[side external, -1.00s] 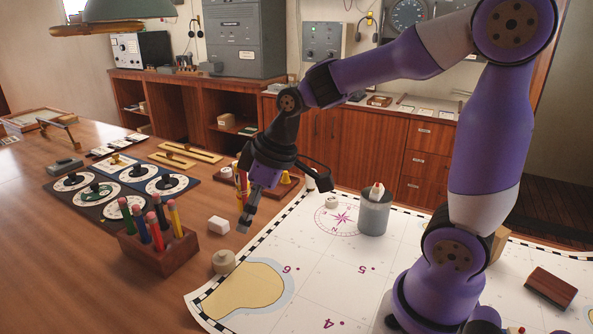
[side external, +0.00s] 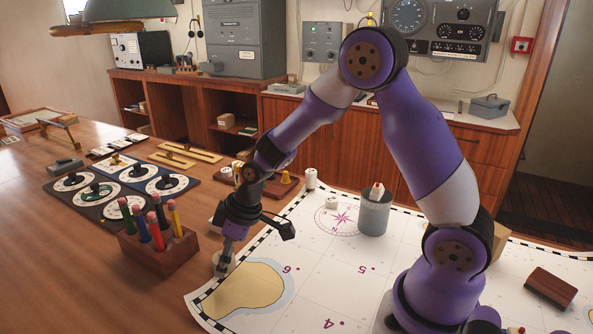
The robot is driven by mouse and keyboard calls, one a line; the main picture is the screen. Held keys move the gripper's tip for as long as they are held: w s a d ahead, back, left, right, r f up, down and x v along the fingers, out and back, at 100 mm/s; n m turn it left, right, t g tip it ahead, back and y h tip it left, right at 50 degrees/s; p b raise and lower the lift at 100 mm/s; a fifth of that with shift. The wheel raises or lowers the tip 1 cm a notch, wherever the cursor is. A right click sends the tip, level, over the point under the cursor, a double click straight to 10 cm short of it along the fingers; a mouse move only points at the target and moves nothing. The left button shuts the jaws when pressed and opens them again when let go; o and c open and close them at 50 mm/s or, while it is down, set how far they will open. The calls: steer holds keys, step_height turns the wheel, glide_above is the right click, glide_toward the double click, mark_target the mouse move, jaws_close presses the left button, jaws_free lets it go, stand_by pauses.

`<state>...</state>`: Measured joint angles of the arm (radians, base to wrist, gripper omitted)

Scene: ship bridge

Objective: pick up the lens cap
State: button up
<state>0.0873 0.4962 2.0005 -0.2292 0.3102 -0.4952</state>
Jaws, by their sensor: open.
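My gripper (side external: 225,260) points down at the chart's left edge, with its fingers open. Its fingertips are at a small round beige piece (side external: 217,270), which they partly hide. I cannot tell whether they touch it or stand around it. No thing can be told for sure as the lens cap; the beige piece is too covered to identify. Another small round white piece (side external: 331,203) lies on the chart near the compass rose.
A wooden pencil block (side external: 160,258) stands close left of my gripper. A grey cup (side external: 374,214) stands on the chart (side external: 330,285). Dial boards (side external: 100,185) lie at left. The chart's middle is clear.

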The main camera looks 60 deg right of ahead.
steer(key=shift+f, duration=0.15)
steer(key=c, duration=0.8)
steer(key=shift+c, duration=0.2)
